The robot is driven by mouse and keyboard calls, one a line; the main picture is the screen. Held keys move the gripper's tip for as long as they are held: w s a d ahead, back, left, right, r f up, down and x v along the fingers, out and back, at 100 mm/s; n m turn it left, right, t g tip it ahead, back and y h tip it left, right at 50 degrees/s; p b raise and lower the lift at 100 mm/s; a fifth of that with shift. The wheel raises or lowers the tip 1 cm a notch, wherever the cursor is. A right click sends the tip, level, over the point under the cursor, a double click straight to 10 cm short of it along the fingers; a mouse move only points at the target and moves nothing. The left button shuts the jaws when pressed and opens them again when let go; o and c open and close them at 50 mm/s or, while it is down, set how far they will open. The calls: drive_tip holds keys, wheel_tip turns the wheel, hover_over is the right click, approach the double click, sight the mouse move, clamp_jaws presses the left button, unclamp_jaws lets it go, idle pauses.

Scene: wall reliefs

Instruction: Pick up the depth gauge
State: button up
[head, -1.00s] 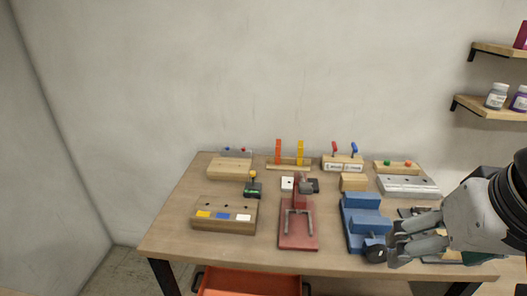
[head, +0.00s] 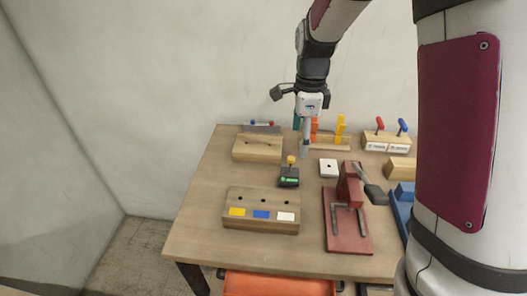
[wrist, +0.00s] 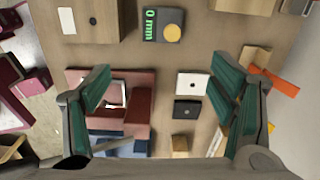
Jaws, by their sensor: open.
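The depth gauge looks to be the small dark block with a yellow round knob and a green display (head: 289,181). It stands on the table behind the wooden block with coloured labels. In the wrist view the gauge (wrist: 163,27) is at the top centre, its display reading 0 mm, beyond the fingertips. My gripper (wrist: 162,90) is open and empty, its teal-padded fingers wide apart. In the head view my gripper (head: 303,140) points down over the table, up and slightly right of the gauge in the picture. The gauge is in full view and untouched.
A wooden block with yellow, blue and white labels (head: 261,211) stands in front of the gauge. A red clamp fixture (head: 349,228) is to the right, a white plate (head: 328,168) nearby. Orange and yellow uprights (head: 340,130) stand behind. My arm hides the table's right side.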

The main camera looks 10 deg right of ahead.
drive_tip(key=shift+w+a+f+m, duration=0.3)
drive_tip(key=shift+w+a+f, duration=0.1)
drive_tip(key=shift+w+f, duration=0.35)
hover_over(291, 175)
drive_tip(key=f, duration=0.8)
drive_tip(key=shift+w+d, duration=0.3)
drive_tip(key=shift+d, duration=0.05)
drive_tip(key=shift+s+a+f, duration=0.1)
drive_tip(key=shift+f, duration=0.8)
drive_tip(key=shift+s+a+f, duration=0.15)
drive_tip(key=shift+f, duration=0.7)
drive_tip(key=shift+s+a+f, duration=0.1)
drive_tip(key=shift+f, duration=0.8)
drive_tip(key=shift+c, duration=0.6)
drive_tip(key=c, duration=1.3)
